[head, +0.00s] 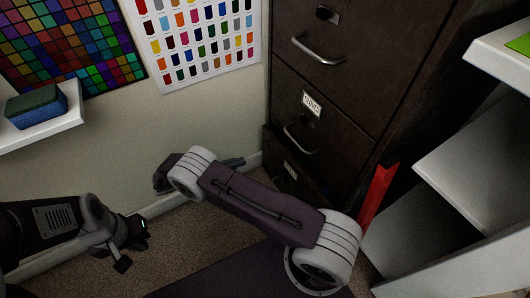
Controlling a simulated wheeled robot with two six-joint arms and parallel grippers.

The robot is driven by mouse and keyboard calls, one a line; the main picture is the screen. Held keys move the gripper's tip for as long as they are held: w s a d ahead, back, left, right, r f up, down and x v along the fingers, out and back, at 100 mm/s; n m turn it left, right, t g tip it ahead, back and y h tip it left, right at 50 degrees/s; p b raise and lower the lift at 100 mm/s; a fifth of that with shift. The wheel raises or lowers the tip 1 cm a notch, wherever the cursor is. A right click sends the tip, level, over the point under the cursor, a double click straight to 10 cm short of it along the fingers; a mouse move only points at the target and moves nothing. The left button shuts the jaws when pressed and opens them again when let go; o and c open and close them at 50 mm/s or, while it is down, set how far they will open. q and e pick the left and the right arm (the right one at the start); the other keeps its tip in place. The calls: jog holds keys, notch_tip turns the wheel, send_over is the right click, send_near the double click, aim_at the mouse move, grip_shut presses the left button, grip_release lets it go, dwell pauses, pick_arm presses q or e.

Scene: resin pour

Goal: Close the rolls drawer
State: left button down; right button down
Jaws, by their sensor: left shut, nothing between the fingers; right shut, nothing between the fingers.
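The dark brown filing cabinet (345,75) stands at the back centre. Its lowest visible drawer (279,163) has a small pale label (291,172) too small to read. This drawer seems to stand out from the cabinet front, but my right arm covers much of it, so I cannot tell how far. The drawer above (301,118) has a label and a curved metal handle, and looks flush. My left gripper (137,238) is shut and empty at lower left, well apart from the cabinet.
A white shelf unit (455,185) stands close at the right, beside an upright red object (377,196). A white wall shelf (40,130) holds a blue and green block (37,107) at the left. Bare carpet (190,240) shows between my arms.

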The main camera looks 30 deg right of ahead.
jog(key=b, duration=0.6)
send_near(279, 147)
notch_tip(279, 147, down, 4)
jog(key=d, duration=0.2)
jog(key=d+b, duration=0.2)
jog(key=d, duration=0.1)
jog(key=shift+w+d+f, duration=0.1)
jog(key=shift+w+d, duration=0.1)
jog(key=shift+w, duration=0.05)
jog(key=shift+d+r, duration=0.2)
jog(key=shift+d, duration=0.15)
jog(key=shift+d+r, duration=0.15)
jog(key=shift+d, duration=0.1)
jog(key=d+p, duration=0.2)
jog(key=d, duration=0.1)
jog(key=shift+w+d, duration=0.15)
jog(key=shift+d, duration=0.35)
jog(key=shift+w, duration=0.1)
